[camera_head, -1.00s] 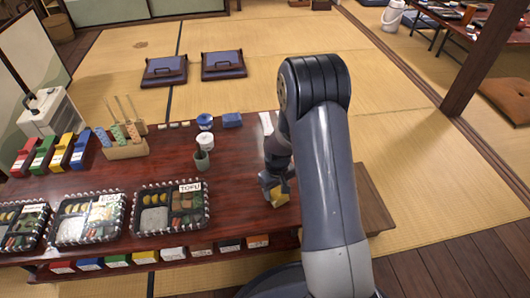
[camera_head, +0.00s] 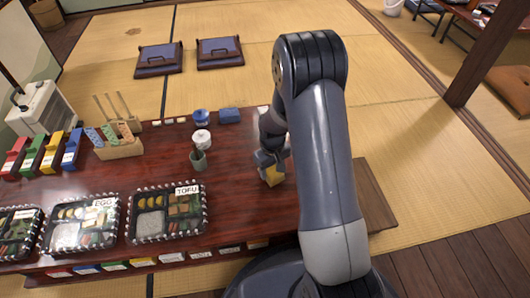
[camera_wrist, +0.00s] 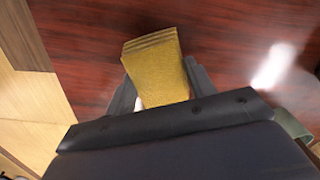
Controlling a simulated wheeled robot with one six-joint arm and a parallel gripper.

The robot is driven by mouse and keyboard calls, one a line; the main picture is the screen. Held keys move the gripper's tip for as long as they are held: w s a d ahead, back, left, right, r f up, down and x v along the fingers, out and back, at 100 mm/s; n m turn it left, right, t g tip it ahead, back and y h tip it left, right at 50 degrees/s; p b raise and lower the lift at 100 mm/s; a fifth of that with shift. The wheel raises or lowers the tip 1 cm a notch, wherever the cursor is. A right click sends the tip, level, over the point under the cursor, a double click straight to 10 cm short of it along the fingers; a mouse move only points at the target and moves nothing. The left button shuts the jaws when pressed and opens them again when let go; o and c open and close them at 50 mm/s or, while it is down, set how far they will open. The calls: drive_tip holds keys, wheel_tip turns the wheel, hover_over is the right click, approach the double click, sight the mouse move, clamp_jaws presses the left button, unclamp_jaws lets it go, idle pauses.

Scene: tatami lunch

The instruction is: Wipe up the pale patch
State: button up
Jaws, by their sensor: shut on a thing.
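My gripper (camera_head: 268,165) is shut on a yellow sponge-like block (camera_wrist: 157,70), which also shows in the head view (camera_head: 272,177). It is over the right part of the dark red glossy table (camera_head: 235,210). I cannot tell whether the block touches the tabletop. In the wrist view a bright whitish patch (camera_wrist: 273,66) lies on the table to the right of the block, apart from it. I cannot tell whether it is the pale patch or a reflection. In the head view my arm hides part of the table's right side.
Left of my gripper stand a green cup (camera_head: 198,160), a white pot (camera_head: 201,140) and a blue block (camera_head: 229,116). The TOFU lunch box (camera_head: 184,237) and EGG lunch box (camera_head: 114,243) are at the front left. The tabletop between the cup and gripper is clear.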

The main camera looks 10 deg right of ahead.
drive_tip(key=shift+r+p, duration=2.05)
drive_tip(key=shift+r, duration=1.15)
drive_tip(key=shift+s, duration=0.1)
